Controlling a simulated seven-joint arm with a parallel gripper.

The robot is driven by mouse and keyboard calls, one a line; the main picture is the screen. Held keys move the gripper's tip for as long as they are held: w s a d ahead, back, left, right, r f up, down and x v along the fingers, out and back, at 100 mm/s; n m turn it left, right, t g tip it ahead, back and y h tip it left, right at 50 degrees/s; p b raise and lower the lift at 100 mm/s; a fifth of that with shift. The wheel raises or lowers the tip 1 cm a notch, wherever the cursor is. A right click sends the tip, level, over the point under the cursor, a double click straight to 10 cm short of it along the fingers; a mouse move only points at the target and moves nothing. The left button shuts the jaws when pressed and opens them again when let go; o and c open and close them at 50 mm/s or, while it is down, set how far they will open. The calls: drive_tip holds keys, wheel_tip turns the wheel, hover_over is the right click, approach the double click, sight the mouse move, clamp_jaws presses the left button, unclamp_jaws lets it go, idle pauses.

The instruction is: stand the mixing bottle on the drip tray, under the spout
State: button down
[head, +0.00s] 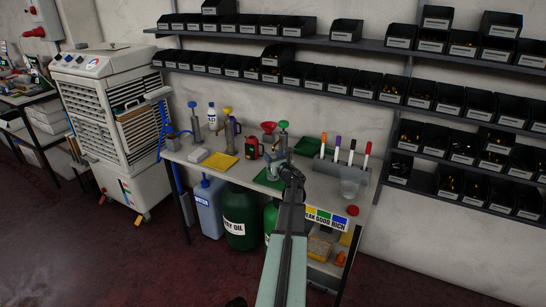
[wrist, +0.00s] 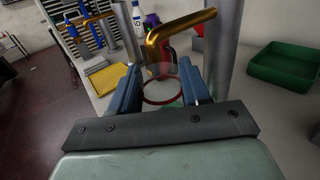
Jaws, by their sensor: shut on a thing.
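The mixing bottle (wrist: 163,92) is a clear vessel with a reddish ring at its rim, between my fingers. My gripper (wrist: 160,80) is shut on it, one blue-grey finger on each side. A brass spout (wrist: 188,28) hangs over and just beyond the bottle. In the head view my gripper (head: 277,170) is at the pump with the green knob (head: 283,125). A green drip tray (head: 264,182) lies under my gripper, partly hidden. The bottle's base is hidden, so I cannot tell whether it touches the tray.
A green bin (wrist: 285,62) stands right of the pump. A yellow tray (head: 219,162) and a yellow-knobbed pump (head: 227,128) stand to the left. Several markers (head: 337,148) and a clear cup (head: 350,188) are on the right. Shelves of black bins line the wall.

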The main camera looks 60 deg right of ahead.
drive_tip(key=shift+f, duration=0.1)
drive_tip(key=shift+c, duration=2.3)
unclamp_jaws()
drive_tip(key=v, duration=1.3)
drive_tip(key=shift+s+a, duration=0.3)
